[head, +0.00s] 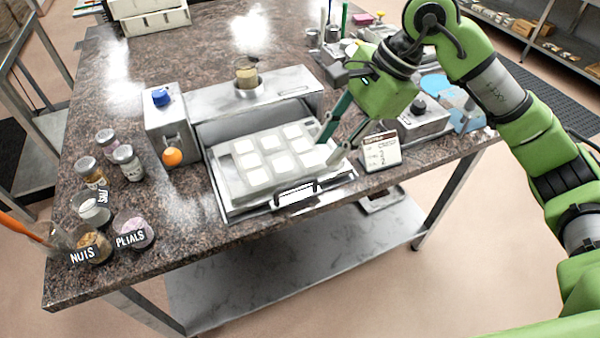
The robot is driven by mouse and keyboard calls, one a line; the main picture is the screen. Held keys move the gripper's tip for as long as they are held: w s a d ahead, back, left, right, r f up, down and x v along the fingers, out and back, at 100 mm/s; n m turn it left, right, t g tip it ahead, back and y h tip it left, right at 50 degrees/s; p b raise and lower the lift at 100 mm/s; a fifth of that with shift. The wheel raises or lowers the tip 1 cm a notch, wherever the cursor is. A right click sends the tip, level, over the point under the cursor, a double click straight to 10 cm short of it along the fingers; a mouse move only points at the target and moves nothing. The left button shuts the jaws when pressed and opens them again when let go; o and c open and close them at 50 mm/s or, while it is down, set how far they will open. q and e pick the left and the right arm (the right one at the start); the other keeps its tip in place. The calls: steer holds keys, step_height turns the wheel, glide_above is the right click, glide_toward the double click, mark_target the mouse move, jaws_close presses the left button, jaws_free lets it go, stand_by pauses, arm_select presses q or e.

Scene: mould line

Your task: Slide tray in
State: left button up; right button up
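The tray (236,212) is a shiny metal drawer with a dark handle (297,194) at its front. It sits pulled out in front of a metal machine (205,101) on the speckled counter. A pale mould (232,183) with several white square cavities lies on the tray. My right gripper (328,148) reaches down over the mould's right side with its fingers spread apart. Nothing shows between the fingers; whether a tip touches the mould or tray, I cannot tell. My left gripper is out of view.
A control box with a blue knob (161,97) and an orange ball (172,156) stands left of the tray. Several jars (133,231) fill the left counter. A small sign (381,151) stands close right of the tray. A machine with a black knob (420,118) is farther right.

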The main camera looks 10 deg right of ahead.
mark_target(299, 183)
steer(key=x, duration=0.3)
steer(key=p+x, duration=0.1)
steer(key=x, duration=0.2)
steer(key=p+x, duration=0.1)
steer(key=x, duration=0.2)
steer(key=shift+a+f, duration=0.2)
steer(key=shift+a, duration=0.2)
steer(key=shift+a+f, duration=0.15)
steer(key=shift+f, duration=0.15)
steer(key=shift+a+f, duration=0.1)
steer(key=shift+f, duration=0.15)
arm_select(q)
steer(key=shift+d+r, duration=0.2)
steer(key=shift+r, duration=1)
arm_select(e)
jaws_close()
